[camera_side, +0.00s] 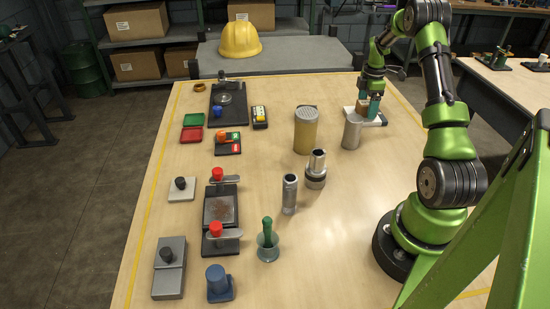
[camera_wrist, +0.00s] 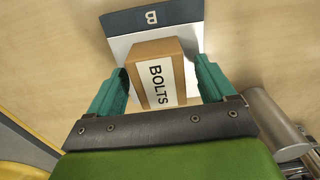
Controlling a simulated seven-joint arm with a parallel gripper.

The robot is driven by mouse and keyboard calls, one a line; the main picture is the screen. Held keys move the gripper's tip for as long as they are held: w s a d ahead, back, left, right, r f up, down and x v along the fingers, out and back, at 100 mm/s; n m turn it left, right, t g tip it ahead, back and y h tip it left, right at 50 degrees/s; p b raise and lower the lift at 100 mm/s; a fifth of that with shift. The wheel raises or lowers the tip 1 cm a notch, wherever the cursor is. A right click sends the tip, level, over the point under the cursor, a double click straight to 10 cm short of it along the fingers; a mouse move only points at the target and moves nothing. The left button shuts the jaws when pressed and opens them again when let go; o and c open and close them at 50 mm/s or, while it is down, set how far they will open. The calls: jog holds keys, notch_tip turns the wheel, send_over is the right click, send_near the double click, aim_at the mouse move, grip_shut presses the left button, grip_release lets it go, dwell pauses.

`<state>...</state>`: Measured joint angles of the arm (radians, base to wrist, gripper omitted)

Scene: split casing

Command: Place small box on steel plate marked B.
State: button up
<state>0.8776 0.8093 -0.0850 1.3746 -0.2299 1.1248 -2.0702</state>
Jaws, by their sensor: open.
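The small cardboard box (camera_wrist: 154,76) has a white BOLTS label and sits on the plate marked B (camera_wrist: 193,36) in the wrist view. The plate is pale with a dark blue strip bearing the B. In the side view the plate (camera_side: 381,121) lies at the far right of the table, and the box (camera_side: 374,104) is partly hidden by my fingers. My gripper (camera_wrist: 160,82) is open, with one teal finger on each side of the box. I cannot tell whether either finger touches it. My gripper (camera_side: 368,106) also shows low over the plate in the side view.
A grey cylinder (camera_side: 352,132) stands close to the plate, with a tall tan canister (camera_side: 306,130) to its left. A stepped metal part (camera_side: 316,169) and a steel tube (camera_side: 289,194) stand nearer. Fixtures and trays line the left side.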

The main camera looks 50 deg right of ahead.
aim_at(368, 102)
notch_tip(368, 102, up, 12)
jog(key=w+a+r+m+t, duration=0.1)
jog(key=w+a+r, duration=0.1)
jog(key=a+r, duration=0.3)
jog(key=w+a+r+m+t, duration=0.1)
jog(key=w+a+r+m, duration=0.15)
jog(key=a, duration=0.45)
jog(key=s+a+r+m+t, duration=0.2)
jog(key=a+r, duration=0.1)
jog(key=a, duration=0.8)
jog(key=s+a+r+m+t, duration=0.1)
jog(key=s+a+r+m, duration=0.15)
jog(key=a, duration=0.85)
jog(key=s+a+f+m+t+y, duration=0.2)
jog(key=s+a+m, duration=0.3)
jog(key=a, duration=0.5)
jog(key=shift+s+a+f, duration=0.25)
jog(key=shift+s+f, duration=0.3)
jog(key=shift+s, duration=0.5)
